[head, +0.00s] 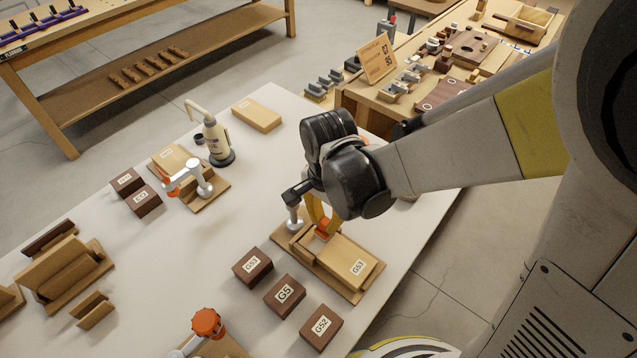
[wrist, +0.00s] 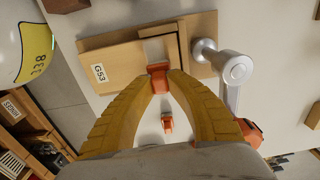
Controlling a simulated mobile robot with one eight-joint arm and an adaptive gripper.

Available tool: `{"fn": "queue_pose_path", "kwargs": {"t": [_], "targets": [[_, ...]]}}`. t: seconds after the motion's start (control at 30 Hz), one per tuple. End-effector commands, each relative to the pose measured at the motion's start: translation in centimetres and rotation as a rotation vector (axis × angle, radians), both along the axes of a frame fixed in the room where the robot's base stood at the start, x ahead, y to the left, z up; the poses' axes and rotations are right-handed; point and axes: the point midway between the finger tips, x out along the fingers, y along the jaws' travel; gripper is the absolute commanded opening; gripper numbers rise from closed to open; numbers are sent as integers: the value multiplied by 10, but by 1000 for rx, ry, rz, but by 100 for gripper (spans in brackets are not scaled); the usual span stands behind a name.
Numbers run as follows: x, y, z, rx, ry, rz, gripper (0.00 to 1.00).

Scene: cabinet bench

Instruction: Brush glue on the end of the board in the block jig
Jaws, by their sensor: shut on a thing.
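The board labelled G53 (head: 345,258) lies flat in a wooden jig (head: 352,294) on the white table; it also shows in the wrist view (wrist: 118,62). A toggle clamp (head: 292,222) stands at the jig's far end. My gripper (head: 322,221) points down at the board's clamp-side end. In the wrist view its yellow fingers (wrist: 160,78) are shut on a small orange-red piece (wrist: 158,80), seemingly the glue brush. A pale patch (wrist: 158,49) lies just past it; I cannot tell whether it is bristles or glue. The brush's contact with the board is unclear.
A glue bottle (head: 215,140) stands at the back left, beside a second clamped jig (head: 210,192). Dark blocks (head: 284,296) line the front of my jig. A loose board (head: 257,114) lies behind. Open white table lies left of the jig.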

Motion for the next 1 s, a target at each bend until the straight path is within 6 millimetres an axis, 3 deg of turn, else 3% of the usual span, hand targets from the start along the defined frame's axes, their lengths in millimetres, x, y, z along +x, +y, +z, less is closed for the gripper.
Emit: {"fn": "queue_pose_path", "kwargs": {"t": [0.37, 1.0], "targets": [[-3, 1, 0, -1, 1, 1, 0], [-22, 21, 0, 0, 0, 2, 0]]}}
